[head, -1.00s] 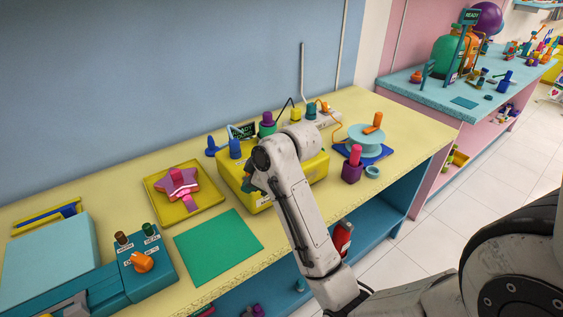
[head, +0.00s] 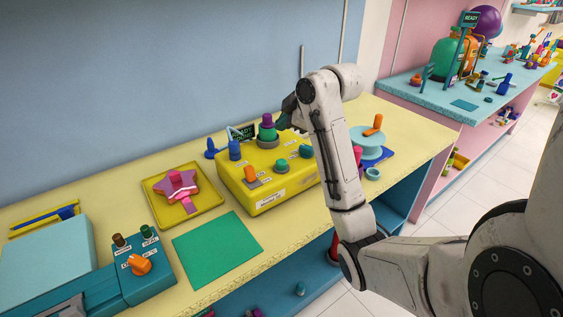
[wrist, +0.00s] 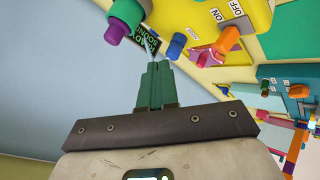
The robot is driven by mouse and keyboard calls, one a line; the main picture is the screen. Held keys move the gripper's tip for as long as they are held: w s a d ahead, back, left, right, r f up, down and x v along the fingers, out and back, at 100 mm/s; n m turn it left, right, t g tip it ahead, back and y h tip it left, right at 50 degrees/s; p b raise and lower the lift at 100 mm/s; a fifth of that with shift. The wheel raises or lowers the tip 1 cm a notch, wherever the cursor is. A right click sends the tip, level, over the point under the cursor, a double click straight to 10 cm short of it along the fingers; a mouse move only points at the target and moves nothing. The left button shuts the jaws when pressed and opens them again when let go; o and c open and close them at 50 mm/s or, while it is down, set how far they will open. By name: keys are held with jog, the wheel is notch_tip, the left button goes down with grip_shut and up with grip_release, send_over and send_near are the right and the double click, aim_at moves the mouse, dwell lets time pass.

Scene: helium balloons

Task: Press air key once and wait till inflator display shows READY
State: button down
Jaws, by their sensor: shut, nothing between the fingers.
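The yellow inflator box (head: 262,185) stands on the pale yellow bench. Its small dark display (head: 243,131) shows green text that looks like READY with a second line, ROUND; part of it also shows in the wrist view (wrist: 146,40). On the box are an orange key (head: 249,174), a blue knob (head: 235,150), and green knobs (head: 281,165). The key labels are too small to read in the head view. A green nozzle with a purple top (head: 267,126) stands at the back. My gripper (wrist: 158,66) is shut and empty, above the box's back near the nozzle.
A yellow tray (head: 160,212) with a pink star piece lies to the left, beside a green mat (head: 217,247). A teal control box (head: 140,285) stands at front left. A light-blue round stand (head: 372,140) is to the right, partly behind my arm.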

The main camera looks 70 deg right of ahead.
jog(key=b, duration=0.6)
send_over(279, 160)
jog(key=s, duration=0.2)
jog(key=f, duration=0.7)
jog(key=shift+w+a, duration=0.15)
jog(key=shift+a, duration=0.15)
jog(key=shift+f+b, duration=0.45)
jog(key=shift+f, duration=0.3)
jog(key=shift+f, duration=0.15)
jog(key=shift+f, duration=0.3)
jog(key=shift+f+b, duration=0.55)
jog(key=shift+f, duration=0.4)
dwell(1.1)
jog(key=shift+r, duration=0.1)
jog(key=shift+r+p, duration=1.25)
jog(key=shift+r, duration=0.05)
